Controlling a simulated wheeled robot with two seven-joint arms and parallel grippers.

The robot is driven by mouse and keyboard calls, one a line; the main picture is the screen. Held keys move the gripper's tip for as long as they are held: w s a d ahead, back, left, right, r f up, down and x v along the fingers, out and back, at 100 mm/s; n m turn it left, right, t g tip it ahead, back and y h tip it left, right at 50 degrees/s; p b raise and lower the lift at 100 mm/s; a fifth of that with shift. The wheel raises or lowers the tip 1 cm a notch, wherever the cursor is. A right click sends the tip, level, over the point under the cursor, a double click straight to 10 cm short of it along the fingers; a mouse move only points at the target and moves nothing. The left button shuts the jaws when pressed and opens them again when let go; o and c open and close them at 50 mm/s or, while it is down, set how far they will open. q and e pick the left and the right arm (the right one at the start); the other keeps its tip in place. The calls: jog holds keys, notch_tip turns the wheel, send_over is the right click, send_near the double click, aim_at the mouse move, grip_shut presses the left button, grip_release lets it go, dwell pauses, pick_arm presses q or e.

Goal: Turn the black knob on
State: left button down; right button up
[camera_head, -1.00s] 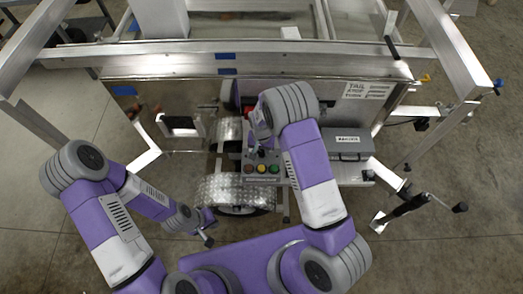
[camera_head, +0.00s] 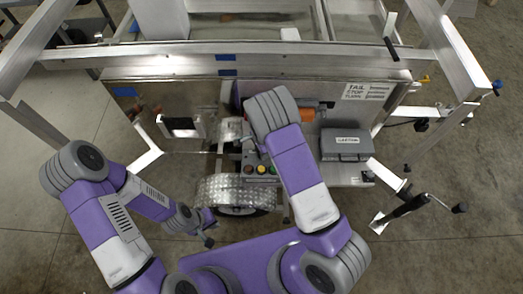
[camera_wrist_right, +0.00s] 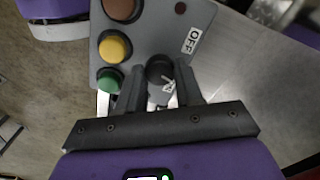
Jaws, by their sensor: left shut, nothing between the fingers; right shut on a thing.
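The black knob (camera_wrist_right: 160,69) sits on a grey control panel (camera_wrist_right: 160,28), between the two fingers of my right gripper (camera_wrist_right: 158,80) in the right wrist view. The gripper is shut on the knob. A white OFF label (camera_wrist_right: 193,40) is to the right of the knob, and another small label, partly covered, is just below it. In the head view the panel (camera_head: 262,180) shows left of my right arm, which hides the right gripper. My left gripper (camera_head: 209,241) is shut and empty, low and left of the panel.
Brown-red, yellow (camera_wrist_right: 114,47) and green (camera_wrist_right: 109,79) buttons line the panel's left side, close to my left finger. A silver tread-plate fender (camera_head: 237,191) lies below the panel. A grey case (camera_head: 345,146) stands to the right. A metal rail crosses behind.

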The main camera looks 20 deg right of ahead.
jog(key=m+p, duration=0.1)
jog(key=m, duration=0.4)
jog(key=shift+m, duration=0.3)
dwell(0.4)
jog(key=o, duration=1)
jog(key=shift+o, duration=0.2)
notch_tip(320, 180, up, 8)
jog(key=shift+f+p, duration=0.15)
jog(key=shift+p, duration=0.55)
